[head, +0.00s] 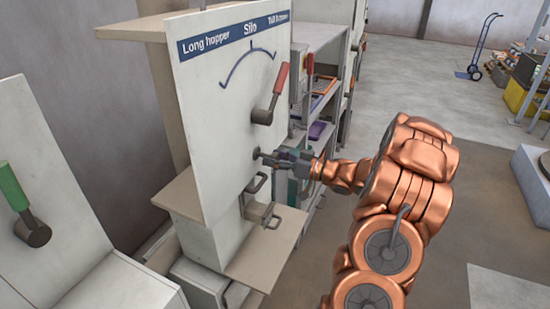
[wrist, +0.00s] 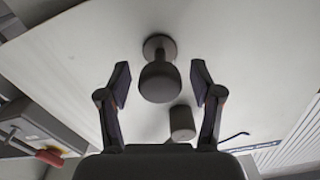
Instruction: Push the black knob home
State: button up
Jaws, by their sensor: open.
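The black knob (wrist: 160,82) is a dark rounded head on a thinner stem. The stem rises from a round collar on the pale panel (head: 212,110), and the head stands out from the panel. My gripper (wrist: 160,72) is open in the wrist view, with one finger on each side of the knob and a gap at both sides. In the head view my gripper (head: 268,158) is at the panel, below the red-handled lever (head: 275,92). The knob (head: 256,153) is small there and partly hidden by the fingers.
A dark cylinder (wrist: 182,122) stands close to the knob in the wrist view. Below my gripper are a metal handle (head: 258,183) and a wooden ledge (head: 270,245). A green-handled lever (head: 14,186) is at far left. Shelves (head: 320,60) stand behind the panel.

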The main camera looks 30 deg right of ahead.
grip_shut()
dwell(0.5)
